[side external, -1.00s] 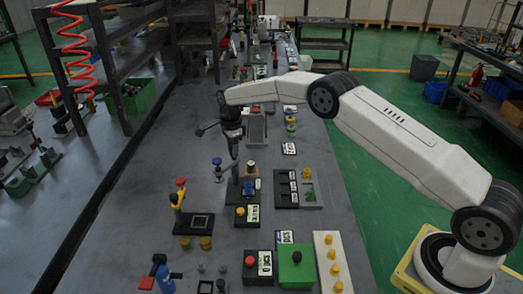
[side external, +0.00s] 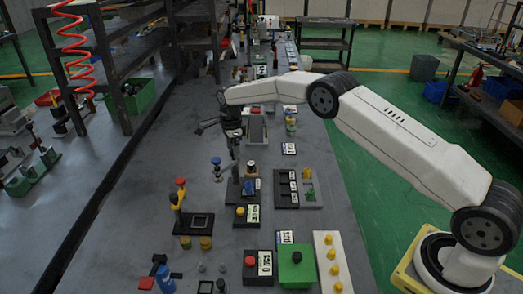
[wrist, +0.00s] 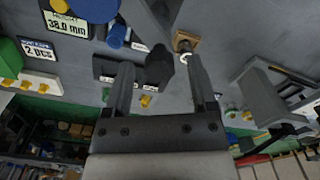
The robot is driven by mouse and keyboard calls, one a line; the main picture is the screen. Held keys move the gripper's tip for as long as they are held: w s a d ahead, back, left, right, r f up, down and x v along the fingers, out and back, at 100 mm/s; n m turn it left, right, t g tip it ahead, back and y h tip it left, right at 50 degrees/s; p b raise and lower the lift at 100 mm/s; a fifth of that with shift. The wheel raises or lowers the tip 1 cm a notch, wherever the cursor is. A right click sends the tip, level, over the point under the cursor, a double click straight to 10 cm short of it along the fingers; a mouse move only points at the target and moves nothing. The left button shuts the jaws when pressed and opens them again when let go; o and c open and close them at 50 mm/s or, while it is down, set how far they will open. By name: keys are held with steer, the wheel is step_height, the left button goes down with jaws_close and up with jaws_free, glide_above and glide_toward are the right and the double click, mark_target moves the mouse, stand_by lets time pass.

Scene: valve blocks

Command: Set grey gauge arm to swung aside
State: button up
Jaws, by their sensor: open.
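My gripper (wrist: 160,68) is open, with its two fingers apart in the wrist view. A dark grey block-like piece (wrist: 158,66) shows between the fingers in the wrist view. It may be the grey gauge arm, but I cannot tell for sure, nor whether the fingers touch it. A grey bar (wrist: 150,18) lies above it, beside a large blue part (wrist: 93,8). In the side view my gripper partly hides this spot.
A label reading 38.0 mm (wrist: 66,23) lies at upper left of the wrist view. A red-and-yellow lever fixture (side external: 178,200), a black tray with labels (side external: 287,187) and a green block (side external: 297,262) stand nearby. The bench left of the fixtures is mostly clear.

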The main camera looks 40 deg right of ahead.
steer(key=shift+r, duration=0.1)
steer(key=shift+r, duration=3.8)
steer(key=shift+s+r+n, duration=0.3)
steer(key=shift+s+n, duration=0.3)
steer(key=shift+n, duration=0.2)
steer(key=s+a+f+n+t, duration=0.1)
steer(key=s+n+t, duration=0.1)
steer(key=s+n, duration=1.8)
steer(key=s, duration=1.3)
steer(key=shift+s+a+f+t, duration=0.15)
steer(key=shift+s+a+t, duration=0.15)
steer(key=shift+s, duration=0.1)
